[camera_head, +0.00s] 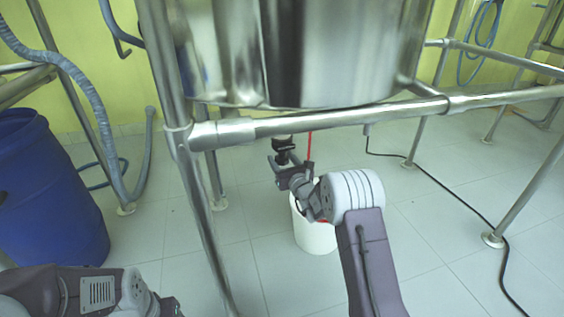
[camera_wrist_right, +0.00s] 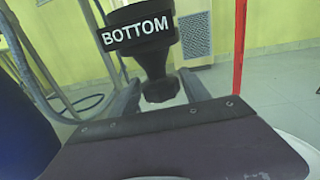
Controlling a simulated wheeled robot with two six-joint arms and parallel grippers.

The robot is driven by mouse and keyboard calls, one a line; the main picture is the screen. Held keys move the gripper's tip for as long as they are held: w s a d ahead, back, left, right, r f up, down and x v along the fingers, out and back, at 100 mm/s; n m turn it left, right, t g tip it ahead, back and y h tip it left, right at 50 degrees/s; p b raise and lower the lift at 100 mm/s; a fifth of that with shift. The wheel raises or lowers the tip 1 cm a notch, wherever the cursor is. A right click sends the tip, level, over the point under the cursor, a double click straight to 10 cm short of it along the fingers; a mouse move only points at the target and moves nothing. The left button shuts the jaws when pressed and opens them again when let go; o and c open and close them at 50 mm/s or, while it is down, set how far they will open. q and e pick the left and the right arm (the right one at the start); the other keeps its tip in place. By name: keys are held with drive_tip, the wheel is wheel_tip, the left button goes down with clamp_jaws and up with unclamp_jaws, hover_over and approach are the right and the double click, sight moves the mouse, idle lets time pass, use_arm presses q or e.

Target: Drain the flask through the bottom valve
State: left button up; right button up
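The steel vessel (camera_head: 300,50) hangs in a pipe frame at the top of the head view. Below it is the black bottom valve (camera_head: 283,143). In the right wrist view, the valve (camera_wrist_right: 157,62) carries a black label reading BOTTOM. My right gripper (camera_head: 281,163) is just under the vessel at the valve. In the wrist view its two fingers are spread on either side of the valve's narrow lower part, with gaps visible; contact cannot be told. A white bucket (camera_head: 315,236) stands on the floor below, partly hidden by my right arm. My left gripper is out of frame.
A red vertical rod (camera_head: 309,146) is close right of the valve. The steel crossbar (camera_head: 330,120) runs in front of the vessel's base. A blue drum (camera_head: 45,190) and grey hose stand left. A black cable (camera_head: 450,195) crosses the tiled floor at right.

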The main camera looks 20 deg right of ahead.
drive_tip(key=shift+d, duration=0.1)
drive_tip(key=shift+d+n+y, duration=0.1)
drive_tip(key=shift+n+y, duration=0.4)
drive_tip(key=shift+y, duration=0.2)
drive_tip(key=n+g+y+p, duration=0.2)
drive_tip(key=n+y, duration=0.1)
drive_tip(key=y, duration=0.2)
drive_tip(key=shift+r+n, duration=0.1)
drive_tip(key=shift+n, duration=0.2)
drive_tip(key=shift+n+g+y+p, duration=0.3)
drive_tip(key=shift+n+g+y, duration=0.35)
drive_tip(key=shift+y, duration=0.25)
drive_tip(key=shift+f+n+g+y+b, duration=0.4)
drive_tip(key=shift+n+g+y+b, duration=0.15)
drive_tip(key=shift+n+g+y, duration=0.45)
drive_tip(key=shift+r+g+y, duration=0.1)
drive_tip(key=shift+g+y, duration=0.35)
drive_tip(key=shift+y, duration=0.05)
drive_tip(key=shift+n, duration=0.25)
drive_tip(key=shift+r, duration=0.1)
